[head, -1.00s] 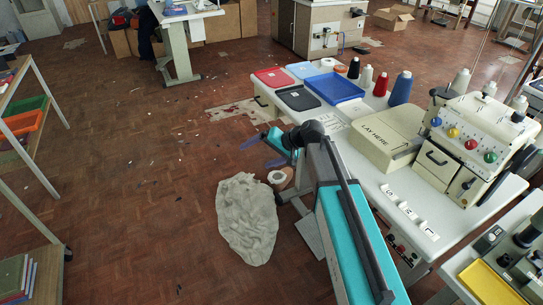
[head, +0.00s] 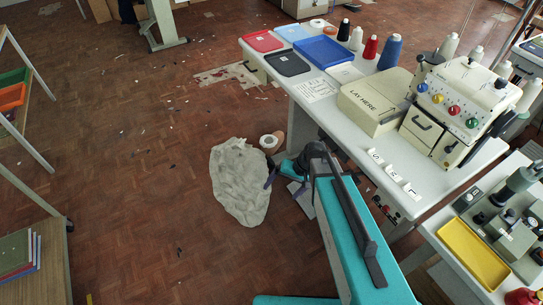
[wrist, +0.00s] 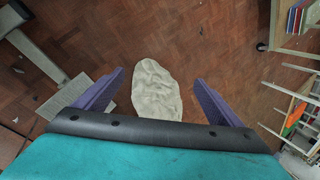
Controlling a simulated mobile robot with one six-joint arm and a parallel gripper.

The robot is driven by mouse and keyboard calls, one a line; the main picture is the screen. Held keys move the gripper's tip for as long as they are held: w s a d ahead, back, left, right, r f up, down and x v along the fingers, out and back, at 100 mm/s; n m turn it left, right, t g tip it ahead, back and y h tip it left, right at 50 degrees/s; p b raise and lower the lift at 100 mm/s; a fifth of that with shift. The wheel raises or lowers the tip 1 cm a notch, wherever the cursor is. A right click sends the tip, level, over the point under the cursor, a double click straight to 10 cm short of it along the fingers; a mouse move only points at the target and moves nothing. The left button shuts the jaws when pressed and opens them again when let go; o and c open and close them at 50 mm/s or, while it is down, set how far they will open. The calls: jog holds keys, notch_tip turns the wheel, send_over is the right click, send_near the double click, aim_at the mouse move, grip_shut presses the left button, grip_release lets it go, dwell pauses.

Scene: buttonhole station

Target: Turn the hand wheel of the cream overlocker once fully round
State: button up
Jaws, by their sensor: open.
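The cream overlocker (head: 465,105) stands on the white table at the right in the head view, with coloured dials on its front. A dark rounded edge (head: 488,143) shows at its right side and seems to be the hand wheel; most of it is hidden behind the body. My gripper (head: 273,184) is low over the floor, left of the table and well away from the overlocker. In the wrist view, my gripper (wrist: 160,82) has its two purple fingers wide apart with nothing between them, pointing toward a crumpled cloth below.
The pale cloth (head: 240,182) lies on the floor beside a tape roll (head: 268,141). A box marked LAY HERE (head: 374,101), trays (head: 325,50) and thread cones (head: 389,52) crowd the table (head: 407,163). Another machine table with a yellow tray (head: 474,252) stands at right.

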jog(key=s+d+f+g+h+p, duration=0.1)
jog(key=s+d, duration=0.4)
jog(key=s, duration=0.5)
jog(key=s+d+f+g+h+p, duration=0.2)
jog(key=s+d+f, duration=0.3)
jog(key=s, duration=0.5)
jog(key=s+d+f+n+g+h+p, duration=0.1)
jog(key=s+d+f+g+h+p, duration=0.1)
jog(key=s+d, duration=0.4)
jog(key=s+f, duration=0.1)
jog(key=s, duration=0.3)
jog(key=shift+s+d+f+g, duration=0.2)
jog(key=shift+f+g, duration=0.1)
jog(key=shift+f, duration=0.1)
